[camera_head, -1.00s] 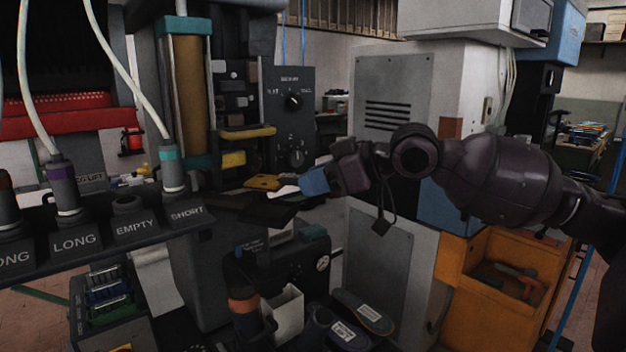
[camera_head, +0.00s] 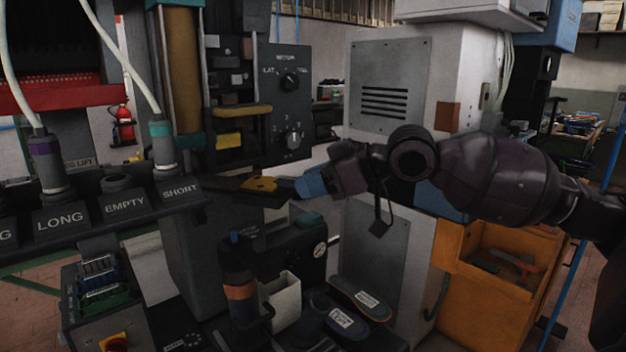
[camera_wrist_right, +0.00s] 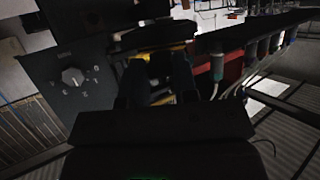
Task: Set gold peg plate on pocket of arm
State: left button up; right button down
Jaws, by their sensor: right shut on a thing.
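The gold peg plate (camera_head: 260,184) is a small flat yellow-gold piece at the middle left of the head view. My right gripper (camera_head: 284,186), with blue finger bodies, reaches in from the right and is shut on the plate's right edge. The plate is over the dark flat arm (camera_head: 226,184) that sticks out in front of the press. I cannot tell whether the plate touches the arm, and the pocket is hidden. The right wrist view shows the dark fingers (camera_wrist_right: 148,82), but the plate is not clear there. My left gripper is not in view.
A row of labelled holders (camera_head: 125,204) with hoses stands left of the plate. The press column (camera_head: 180,60) and a knob panel (camera_head: 288,85) rise behind. Below are a gauge box (camera_head: 300,254), a white bin (camera_head: 284,300) and shoe soles (camera_head: 360,298).

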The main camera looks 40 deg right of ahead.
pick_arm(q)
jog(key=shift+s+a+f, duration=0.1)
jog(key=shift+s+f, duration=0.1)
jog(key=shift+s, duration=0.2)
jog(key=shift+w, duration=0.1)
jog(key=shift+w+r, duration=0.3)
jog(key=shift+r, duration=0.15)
pick_arm(e)
jog(key=shift+f, duration=0.25)
jog(key=c, duration=0.8)
grip_release()
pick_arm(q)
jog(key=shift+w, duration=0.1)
